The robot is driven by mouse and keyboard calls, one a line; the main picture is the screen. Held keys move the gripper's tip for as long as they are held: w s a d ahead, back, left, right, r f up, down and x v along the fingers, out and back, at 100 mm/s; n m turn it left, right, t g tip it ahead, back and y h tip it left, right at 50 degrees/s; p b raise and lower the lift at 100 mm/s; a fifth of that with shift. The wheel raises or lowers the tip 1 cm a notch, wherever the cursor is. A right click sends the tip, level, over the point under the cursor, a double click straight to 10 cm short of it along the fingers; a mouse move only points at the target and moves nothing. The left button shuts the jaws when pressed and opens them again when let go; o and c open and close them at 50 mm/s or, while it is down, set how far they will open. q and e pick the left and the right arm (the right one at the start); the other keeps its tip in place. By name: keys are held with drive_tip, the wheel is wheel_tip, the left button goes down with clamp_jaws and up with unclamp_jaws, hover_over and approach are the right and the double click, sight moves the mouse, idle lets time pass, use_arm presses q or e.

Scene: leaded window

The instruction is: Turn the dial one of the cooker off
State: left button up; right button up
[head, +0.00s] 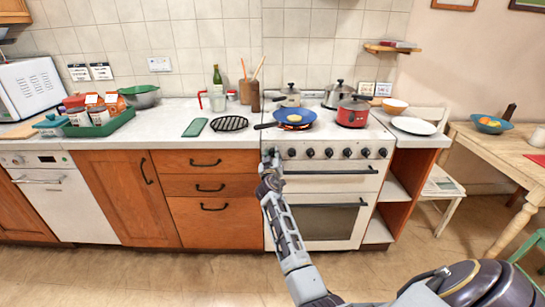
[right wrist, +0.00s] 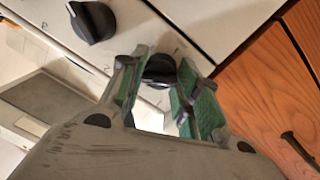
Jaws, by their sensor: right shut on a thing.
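The white cooker (head: 335,183) stands in the middle right, with a row of several black dials on its front panel. My right gripper (head: 270,158) is at the left end of this row and covers the leftmost dial in the head view. In the right wrist view, the right gripper's green-padded fingers (right wrist: 162,72) are on either side of that black dial (right wrist: 160,67) and shut on it. A neighbouring dial (right wrist: 93,21) shows at upper left there, free of the fingers. A blue pan (head: 295,116) sits on the front left burner, with orange-red showing beneath it. My left gripper is out of view.
A red pot (head: 352,113) and steel pots (head: 338,93) stand on the hob. Wooden drawers (head: 210,186) adjoin the cooker on the left. An oven door handle (head: 335,170) runs below the dials. The floor in front is clear.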

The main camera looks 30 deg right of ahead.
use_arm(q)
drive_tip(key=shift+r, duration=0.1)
use_arm(e)
drive_tip(key=n, duration=0.3)
drive_tip(key=shift+b, duration=0.4)
drive_tip(key=shift+n, duration=1.5)
drive_tip(key=shift+f+n, duration=0.1)
drive_tip(key=shift+n, duration=0.4)
drive_tip(key=shift+n+t, duration=0.3)
drive_tip(key=shift+n, duration=0.6)
drive_tip(key=shift+n+p, duration=0.3)
drive_tip(key=shift+n, duration=1)
drive_tip(key=shift+a+n, duration=0.1)
drive_tip(key=shift+n, duration=0.2)
